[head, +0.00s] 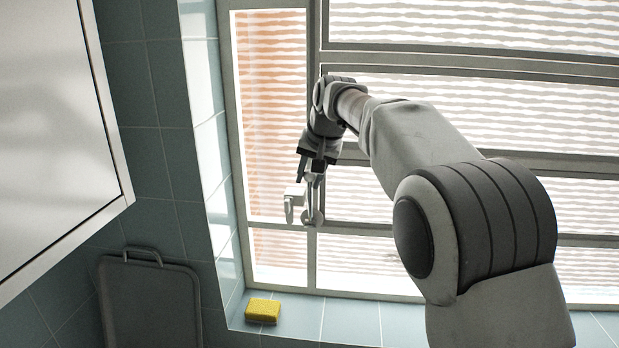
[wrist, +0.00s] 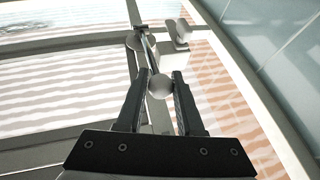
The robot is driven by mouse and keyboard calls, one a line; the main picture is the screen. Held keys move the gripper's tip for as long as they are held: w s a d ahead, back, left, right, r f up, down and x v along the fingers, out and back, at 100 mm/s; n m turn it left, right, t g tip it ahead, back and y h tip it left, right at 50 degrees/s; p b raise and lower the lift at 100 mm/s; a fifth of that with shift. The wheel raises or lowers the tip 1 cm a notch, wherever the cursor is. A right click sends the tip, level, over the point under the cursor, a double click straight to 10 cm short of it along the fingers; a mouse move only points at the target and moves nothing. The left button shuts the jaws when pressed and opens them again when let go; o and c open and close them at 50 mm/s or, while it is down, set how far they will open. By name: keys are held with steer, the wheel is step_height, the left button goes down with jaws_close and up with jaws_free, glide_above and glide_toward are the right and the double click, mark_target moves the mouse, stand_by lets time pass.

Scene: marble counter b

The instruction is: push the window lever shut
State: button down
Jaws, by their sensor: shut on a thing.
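The window lever (head: 309,208) is a slim metal handle on the window frame, left of the picture's middle in the head view. In the wrist view, its rod (wrist: 147,52) runs away from me to a round mount, and a round knob (wrist: 160,86) forms the near end. My gripper (head: 315,172) reaches down to the lever from above in the head view. In the wrist view, my gripper's two dark fingers (wrist: 163,82) stand on either side of the knob and grip it. A pale catch piece (head: 294,201) sits just left of the lever, close to it.
A yellow sponge (head: 263,311) lies on the tiled sill (head: 350,322) below the window. A dark tray or board (head: 150,305) leans at lower left. A white cabinet (head: 55,130) juts in at left. The tiled window reveal (head: 213,150) is close to the lever's left.

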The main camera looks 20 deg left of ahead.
steer(key=c, duration=0.5)
jaws_free()
steer(key=shift+c, duration=0.2)
steer(key=v, duration=1.7)
steer(key=shift+r+b, duration=0.2)
steer(key=shift+b, duration=0.1)
steer(key=shift+s, duration=0.1)
